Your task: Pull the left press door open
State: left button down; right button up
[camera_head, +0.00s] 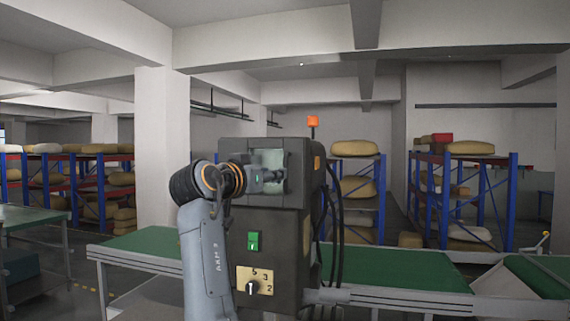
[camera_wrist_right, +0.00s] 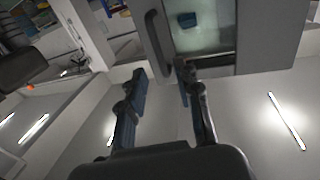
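The press (camera_head: 275,220) is a dark grey box in the middle of the head view. Its door (camera_head: 298,150) has a pale greenish window and looks shut. One arm of mine reaches up to the door's front. Its gripper (camera_head: 268,176) covers part of the window. In the right wrist view the door (camera_wrist_right: 270,35) fills the upper right, with a dark bar handle (camera_wrist_right: 153,42) along the window's left edge. My right gripper (camera_wrist_right: 160,78) is open there, a finger towards either side of the handle's lower end. Contact cannot be told. My left gripper is not in view.
The press front carries a green button (camera_head: 253,241) and a yellow dial plate (camera_head: 263,274). An orange beacon (camera_head: 313,121) stands on top; black cables hang at its right. A green conveyor (camera_head: 400,268) runs behind. Racks (camera_head: 440,200) with cheese-like loaves stand further back.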

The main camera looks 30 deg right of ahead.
aim_at(285, 187)
jog(key=p+x, duration=0.3)
jog(key=x, duration=0.4)
jog(key=shift+w+d, duration=0.15)
jog(key=shift+d, duration=0.2)
grip_shut()
